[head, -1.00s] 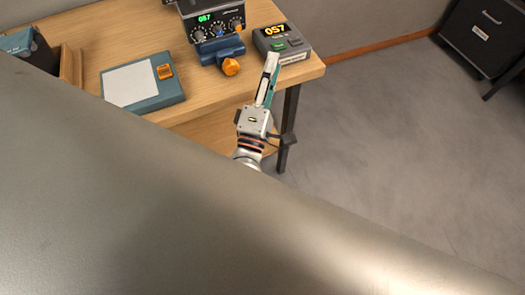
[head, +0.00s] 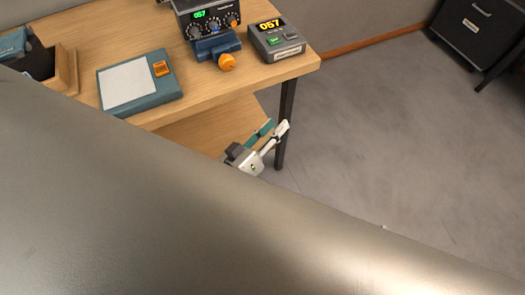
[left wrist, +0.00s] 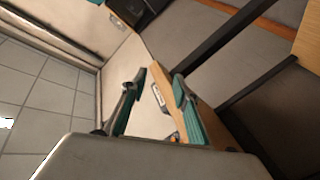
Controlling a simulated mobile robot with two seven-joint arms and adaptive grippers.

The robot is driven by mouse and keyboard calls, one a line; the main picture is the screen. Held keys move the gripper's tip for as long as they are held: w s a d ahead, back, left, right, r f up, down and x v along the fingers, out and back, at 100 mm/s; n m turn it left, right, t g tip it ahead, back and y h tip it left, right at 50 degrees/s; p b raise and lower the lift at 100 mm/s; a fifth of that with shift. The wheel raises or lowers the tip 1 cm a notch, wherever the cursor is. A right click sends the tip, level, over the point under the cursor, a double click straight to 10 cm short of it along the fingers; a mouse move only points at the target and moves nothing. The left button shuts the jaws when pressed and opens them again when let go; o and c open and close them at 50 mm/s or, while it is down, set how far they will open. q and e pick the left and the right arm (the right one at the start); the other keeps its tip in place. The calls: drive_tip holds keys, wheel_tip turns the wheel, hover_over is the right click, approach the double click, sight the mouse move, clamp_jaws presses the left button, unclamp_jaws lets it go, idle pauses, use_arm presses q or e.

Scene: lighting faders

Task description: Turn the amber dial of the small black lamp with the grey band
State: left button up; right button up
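No small black lamp with a grey band can be made out in these views. A black control box (head: 207,17) with a green readout, several knobs and an orange knob (head: 233,20) stands at the table's back. A larger orange knob (head: 227,62) sits on a blue clamp-like part below it. My left gripper (head: 277,130) is off the table's front edge, lower than the tabletop, and holds nothing. Its two teal-padded fingers are apart in the left wrist view (left wrist: 158,90). My right gripper is not in view.
A grey box (head: 277,40) with an amber readout sits near the table's right corner. A blue panel (head: 168,92) with an orange switch and a wooden tray (head: 66,68) lie left. A dark table leg (head: 285,125) stands by the gripper.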

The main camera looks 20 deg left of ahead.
use_arm(q)
drive_tip(key=s+a+f+m+g, duration=0.1)
drive_tip(key=s+f+m+g, duration=0.1)
drive_tip(key=f, duration=0.4)
drive_tip(key=shift+s+f+m+g, duration=0.35)
drive_tip(key=shift+s+m, duration=0.55)
drive_tip(key=shift+s, duration=0.25)
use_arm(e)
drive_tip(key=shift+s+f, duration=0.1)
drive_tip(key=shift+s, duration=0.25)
use_arm(q)
drive_tip(key=s+a+f+m+g+y, duration=0.1)
drive_tip(key=s+a+f+m+g, duration=0.2)
drive_tip(key=s+f, duration=0.3)
wheel_tip(320, 180, down, 2)
drive_tip(key=shift+s+a+f+m, duration=0.15)
drive_tip(key=shift+s+a+m, duration=0.1)
drive_tip(key=shift+a+m, duration=0.45)
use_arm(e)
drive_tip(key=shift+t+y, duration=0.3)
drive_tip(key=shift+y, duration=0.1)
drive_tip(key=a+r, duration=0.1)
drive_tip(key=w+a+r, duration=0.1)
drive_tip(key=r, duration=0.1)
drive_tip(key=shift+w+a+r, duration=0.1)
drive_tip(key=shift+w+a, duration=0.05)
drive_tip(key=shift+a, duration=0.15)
